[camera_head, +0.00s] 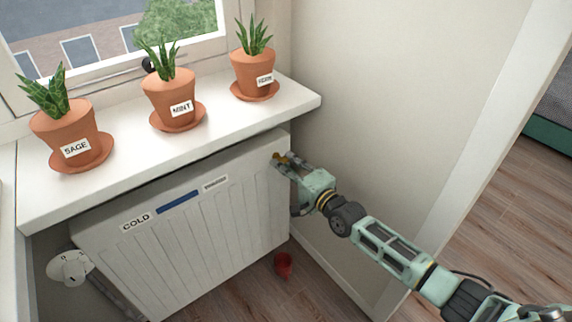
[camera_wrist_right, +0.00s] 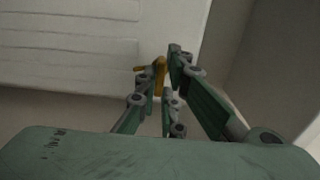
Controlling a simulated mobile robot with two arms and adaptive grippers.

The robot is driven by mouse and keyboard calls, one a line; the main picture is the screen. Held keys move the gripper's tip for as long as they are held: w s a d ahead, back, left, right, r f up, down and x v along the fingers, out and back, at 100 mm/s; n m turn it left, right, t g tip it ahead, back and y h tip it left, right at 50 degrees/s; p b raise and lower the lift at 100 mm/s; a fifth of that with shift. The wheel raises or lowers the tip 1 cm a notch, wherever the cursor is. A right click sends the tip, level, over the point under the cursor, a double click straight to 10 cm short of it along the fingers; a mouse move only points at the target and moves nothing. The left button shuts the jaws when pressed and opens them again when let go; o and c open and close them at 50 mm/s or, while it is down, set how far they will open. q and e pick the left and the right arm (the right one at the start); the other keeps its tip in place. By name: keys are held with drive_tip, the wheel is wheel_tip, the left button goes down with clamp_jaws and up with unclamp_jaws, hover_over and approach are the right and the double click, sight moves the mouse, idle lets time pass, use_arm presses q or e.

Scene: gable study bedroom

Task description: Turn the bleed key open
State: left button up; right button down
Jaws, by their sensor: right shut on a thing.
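The brass bleed key (camera_head: 278,158) sits at the upper right end of the white radiator (camera_head: 200,235), just under the sill. It also shows in the right wrist view as a yellow-brown piece (camera_wrist_right: 159,72) with a short arm pointing left. My right gripper (camera_head: 284,162) is at the key, and its fingers (camera_wrist_right: 167,68) are shut on it. The fingers hide part of the key. My left gripper is in neither view.
Potted plants labelled SAGE (camera_head: 68,140), MINT (camera_head: 169,100) and a third (camera_head: 253,72) stand on the white windowsill (camera_head: 215,120) above. A white dial valve (camera_head: 70,267) is at the radiator's lower left. A wall is close on the right.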

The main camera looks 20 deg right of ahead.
drive_tip(key=shift+r+n, duration=0.1)
drive_tip(key=shift+n, duration=1.1)
drive_tip(key=shift+w+r+n+p, duration=0.1)
drive_tip(key=shift+n+p, duration=0.35)
drive_tip(key=shift+n, duration=0.35)
drive_tip(key=n, duration=0.2)
drive_tip(key=shift+n+p, duration=0.35)
drive_tip(key=shift+n, duration=0.05)
drive_tip(key=n+p, duration=0.1)
drive_tip(key=n, duration=0.5)
drive_tip(key=shift+r+p, duration=0.1)
drive_tip(key=shift+p, duration=0.25)
use_arm(q)
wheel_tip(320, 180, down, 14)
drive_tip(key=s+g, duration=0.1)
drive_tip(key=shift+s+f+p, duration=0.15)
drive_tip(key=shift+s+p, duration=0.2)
drive_tip(key=shift+p, duration=0.1)
use_arm(e)
drive_tip(key=shift+n, duration=2.4)
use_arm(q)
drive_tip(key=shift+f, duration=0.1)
use_arm(e)
drive_tip(key=c, duration=1.9)
unclamp_jaws()
drive_tip(key=shift+w+a, duration=0.1)
drive_tip(key=shift+w, duration=0.05)
drive_tip(key=shift+o, duration=0.2)
